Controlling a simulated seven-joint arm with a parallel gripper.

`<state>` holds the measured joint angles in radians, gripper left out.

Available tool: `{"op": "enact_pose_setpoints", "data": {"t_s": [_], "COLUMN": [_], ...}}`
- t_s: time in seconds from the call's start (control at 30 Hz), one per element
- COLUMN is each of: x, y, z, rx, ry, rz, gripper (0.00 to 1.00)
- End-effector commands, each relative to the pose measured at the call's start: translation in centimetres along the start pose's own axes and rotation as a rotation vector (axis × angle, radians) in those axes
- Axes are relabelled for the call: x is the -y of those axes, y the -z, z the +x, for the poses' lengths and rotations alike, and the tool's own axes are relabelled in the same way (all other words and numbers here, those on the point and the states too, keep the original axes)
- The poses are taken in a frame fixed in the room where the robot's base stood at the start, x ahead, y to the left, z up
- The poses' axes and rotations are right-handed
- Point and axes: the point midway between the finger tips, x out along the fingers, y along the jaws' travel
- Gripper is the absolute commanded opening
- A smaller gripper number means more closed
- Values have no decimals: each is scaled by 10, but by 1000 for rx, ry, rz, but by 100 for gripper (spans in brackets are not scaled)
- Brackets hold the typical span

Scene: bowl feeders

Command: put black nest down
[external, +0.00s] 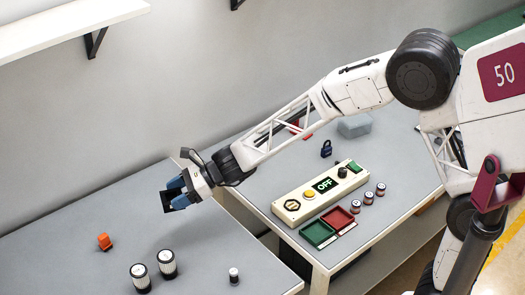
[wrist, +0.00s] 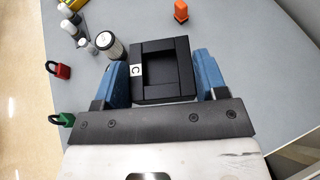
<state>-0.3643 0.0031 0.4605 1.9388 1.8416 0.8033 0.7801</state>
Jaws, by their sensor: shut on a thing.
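The black nest (wrist: 165,75) is a square black block with a recessed middle and a white tag marked C on its left side. In the wrist view it sits between the two blue fingers of my gripper (wrist: 165,78), which is shut on it. In the external view my gripper (external: 177,193) holds the nest above the left grey table (external: 190,250), near that table's back right part. The nest is small and dark there, mostly hidden by the fingers.
An orange object (external: 105,242), two white-and-black cylinders (external: 167,263) and a small vial (external: 233,276) stand on the left table. The right table holds a control box (external: 317,192) reading OFF, green (external: 318,233) and red (external: 338,218) trays. The left table's middle is clear.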

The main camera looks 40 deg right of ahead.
Motion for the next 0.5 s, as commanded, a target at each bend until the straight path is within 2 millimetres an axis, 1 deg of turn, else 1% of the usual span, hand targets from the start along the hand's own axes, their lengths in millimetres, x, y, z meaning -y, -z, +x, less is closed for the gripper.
{"op": "enact_pose_setpoints", "data": {"t_s": [0.17,0.37,0.5], "x": [-2,-5,-7], "y": [6,18,33], "z": [-3,-9,-17], "rx": [1,1,-1], "ry": [-72,-190,-321], "rz": [-30,-79,-131], "gripper": [36,36,36]}}
